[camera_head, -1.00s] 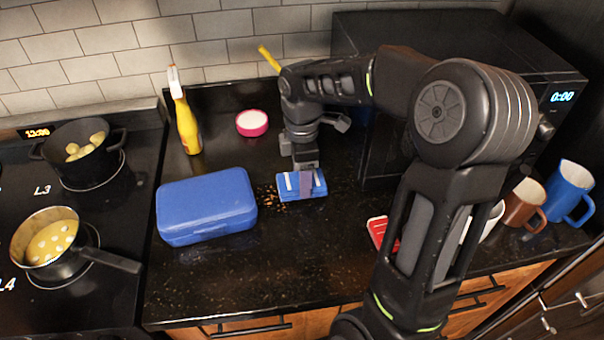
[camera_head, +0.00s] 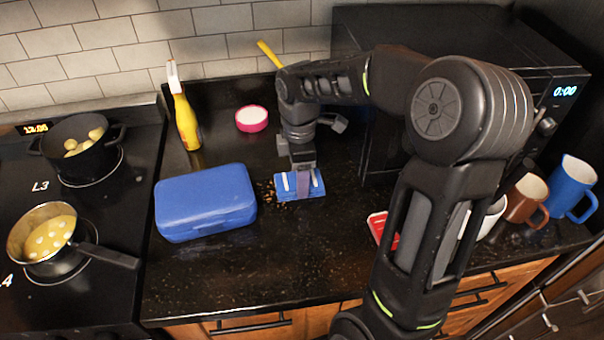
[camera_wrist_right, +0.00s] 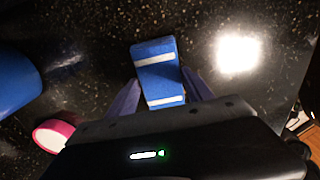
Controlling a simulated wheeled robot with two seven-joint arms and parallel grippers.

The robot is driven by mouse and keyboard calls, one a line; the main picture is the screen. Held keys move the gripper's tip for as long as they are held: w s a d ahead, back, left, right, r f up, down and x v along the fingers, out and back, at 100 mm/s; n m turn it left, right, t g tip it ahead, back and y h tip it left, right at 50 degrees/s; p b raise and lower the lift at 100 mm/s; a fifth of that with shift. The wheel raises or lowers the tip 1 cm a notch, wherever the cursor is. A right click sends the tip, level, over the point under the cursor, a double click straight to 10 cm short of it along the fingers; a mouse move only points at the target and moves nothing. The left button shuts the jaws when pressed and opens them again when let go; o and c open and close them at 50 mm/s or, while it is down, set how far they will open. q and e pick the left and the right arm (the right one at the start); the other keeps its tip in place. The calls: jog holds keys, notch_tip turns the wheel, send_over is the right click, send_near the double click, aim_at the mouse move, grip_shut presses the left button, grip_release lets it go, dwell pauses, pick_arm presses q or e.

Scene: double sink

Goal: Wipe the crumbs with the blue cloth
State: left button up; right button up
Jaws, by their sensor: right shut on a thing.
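The blue cloth (camera_head: 314,189), folded and with white stripes, is at the counter surface between the fingers of my right gripper (camera_head: 303,180). The right gripper is shut on it from above. In the right wrist view the cloth (camera_wrist_right: 158,80) sticks out beyond the fingertips (camera_wrist_right: 160,92). The brown crumbs (camera_head: 270,192) lie on the black counter just left of the cloth, and the cloth may cover some. The crumbs are not clear in the wrist view. My left gripper is not in view.
A blue lunch box (camera_head: 205,202) stands left of the crumbs. A pink-rimmed round dish (camera_head: 251,119) and a yellow spray bottle (camera_head: 185,118) stand behind. A microwave (camera_head: 440,70) and mugs (camera_head: 573,188) are right. A red-and-white item (camera_head: 378,228) lies partly behind my arm. The front counter is clear.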

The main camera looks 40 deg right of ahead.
aim_at(283, 182)
jog(key=shift+w+a+r, duration=0.1)
jog(key=shift+w+a, duration=0.3)
jog(key=shift+a, duration=0.3)
jog(key=shift+w+a, duration=0.35)
jog(key=shift+a, duration=0.35)
jog(key=shift+w+a, duration=0.1)
jog(key=shift+a, duration=0.05)
jog(key=shift+a, duration=0.1)
jog(key=shift+w+a, duration=0.5)
jog(key=shift+a, duration=0.35)
jog(key=shift+w+a, duration=0.45)
jog(key=shift+a, duration=0.35)
